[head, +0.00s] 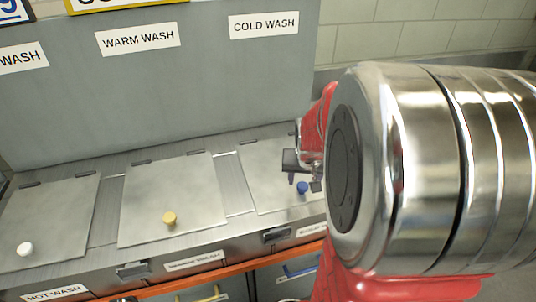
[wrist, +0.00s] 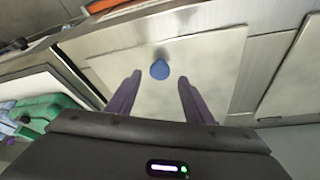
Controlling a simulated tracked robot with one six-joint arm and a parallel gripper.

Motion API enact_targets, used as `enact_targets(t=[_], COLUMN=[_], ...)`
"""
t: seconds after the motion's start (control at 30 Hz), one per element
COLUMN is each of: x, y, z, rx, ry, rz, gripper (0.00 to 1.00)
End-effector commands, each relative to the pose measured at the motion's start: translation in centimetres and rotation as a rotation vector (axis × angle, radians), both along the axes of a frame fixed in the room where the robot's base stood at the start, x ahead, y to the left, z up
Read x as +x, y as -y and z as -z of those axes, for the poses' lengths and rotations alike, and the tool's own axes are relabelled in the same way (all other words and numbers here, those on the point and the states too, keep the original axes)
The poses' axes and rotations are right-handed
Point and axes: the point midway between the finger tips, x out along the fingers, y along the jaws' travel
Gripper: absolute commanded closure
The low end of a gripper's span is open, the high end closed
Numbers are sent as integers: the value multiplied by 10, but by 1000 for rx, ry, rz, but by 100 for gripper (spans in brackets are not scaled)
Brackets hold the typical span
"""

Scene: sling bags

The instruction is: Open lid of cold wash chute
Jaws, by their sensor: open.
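The cold wash lid (head: 262,172) is a flat metal panel lying shut at the right end of the counter, below the COLD WASH sign (head: 264,23). A round blue knob (head: 302,188) stands near its front edge. In the wrist view the lid (wrist: 212,62) fills the middle, with the knob (wrist: 160,69) centred near one edge. My gripper (head: 303,182) is over the lid close to the knob. In the wrist view its purple fingers (wrist: 159,78) are apart, with the knob seen between their tips; contact cannot be told. My arm hides the lid's right part in the head view.
The warm wash lid (head: 165,195) with a yellow knob (head: 169,218) and the hot wash lid (head: 48,222) with a white knob (head: 25,249) lie shut to the left. A grey panel (head: 150,85) rises behind. Green items (wrist: 45,110) show at the wrist view's left.

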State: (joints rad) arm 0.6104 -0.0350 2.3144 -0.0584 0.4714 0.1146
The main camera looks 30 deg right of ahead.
Motion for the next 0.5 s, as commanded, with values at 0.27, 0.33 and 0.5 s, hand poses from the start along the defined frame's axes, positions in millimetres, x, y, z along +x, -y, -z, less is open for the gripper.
enact_targets(t=[0.27,0.33,0.5], x=[8,9,11], y=[7,8,9], z=[26,30,33], rx=[2,1,0], ry=[-1,-1,0], rz=[1,1,1], gripper=[53,53,53])
